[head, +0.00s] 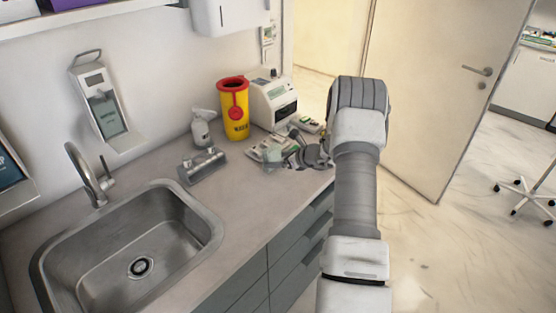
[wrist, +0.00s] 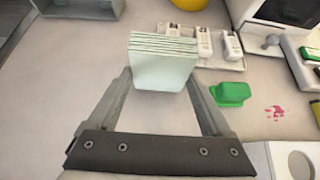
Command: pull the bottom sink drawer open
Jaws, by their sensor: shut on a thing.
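Grey drawer fronts (head: 290,262) with dark slot handles run below the counter edge, right of the sink (head: 135,250). The ones I see look shut; which is the bottom sink drawer I cannot tell, as the lower part of the cabinet is out of frame or behind my arm. My gripper (head: 277,160) is above the far right end of the counter, well away from the drawer handles. In the wrist view, my gripper (wrist: 165,80) is shut on a stack of pale green squares (wrist: 163,65), held between its fingertips over the counter.
On the counter (head: 235,220) stand a yellow sharps bin (head: 237,115), a spray bottle (head: 201,130), a white device (head: 272,102) and a metal rack (head: 202,168). A green block (wrist: 231,94) lies near my gripper. Floor is open in front of the door (head: 440,90).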

